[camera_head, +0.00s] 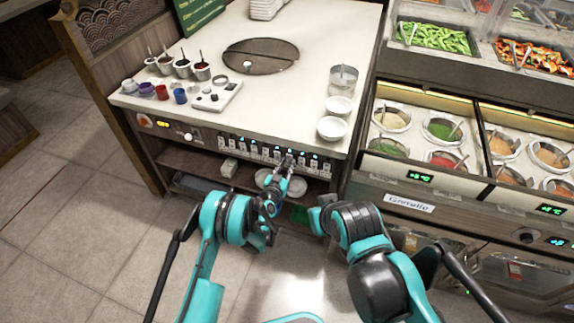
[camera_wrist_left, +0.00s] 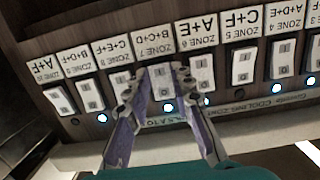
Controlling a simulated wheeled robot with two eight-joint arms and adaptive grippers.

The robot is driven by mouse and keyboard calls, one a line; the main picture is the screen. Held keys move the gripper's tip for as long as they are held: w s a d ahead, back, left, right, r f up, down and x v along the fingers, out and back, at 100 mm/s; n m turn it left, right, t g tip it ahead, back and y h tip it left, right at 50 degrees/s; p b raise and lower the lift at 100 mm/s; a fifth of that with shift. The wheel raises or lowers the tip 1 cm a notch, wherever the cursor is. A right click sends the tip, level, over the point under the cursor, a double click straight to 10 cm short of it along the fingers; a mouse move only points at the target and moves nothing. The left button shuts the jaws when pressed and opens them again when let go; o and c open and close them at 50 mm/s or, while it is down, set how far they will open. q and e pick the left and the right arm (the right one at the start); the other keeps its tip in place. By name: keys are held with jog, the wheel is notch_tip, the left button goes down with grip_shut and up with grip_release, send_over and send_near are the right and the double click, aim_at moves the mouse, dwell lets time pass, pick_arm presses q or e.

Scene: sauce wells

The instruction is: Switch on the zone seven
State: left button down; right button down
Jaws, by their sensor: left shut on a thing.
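The zone seven switch (camera_wrist_left: 162,83) is a white rocker under the "ZONE 7 B+C+D" label (camera_wrist_left: 154,46), upside down in the left wrist view. My left gripper (camera_wrist_left: 161,76) has a fingertip at each side of this rocker and is shut on it. A blue-white light (camera_wrist_left: 168,107) glows next to it, between the fingers. In the head view, my left gripper (camera_head: 287,163) reaches the switch row on the counter front. The fingers partly hide the neighbouring switches.
Neighbouring rockers for zone six (camera_wrist_left: 202,73) and zone five (camera_wrist_left: 243,66) sit close beside; some have blue lights. The counter edge (camera_head: 250,135) overhangs the panel. A shelf with bowls (camera_head: 297,186) lies below. A cold food counter (camera_head: 420,185) stands right.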

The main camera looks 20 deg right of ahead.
pick_arm(q)
jog(key=c, duration=1.6)
grip_release()
jog(key=shift+d+r, duration=0.1)
jog(key=shift+r, duration=0.05)
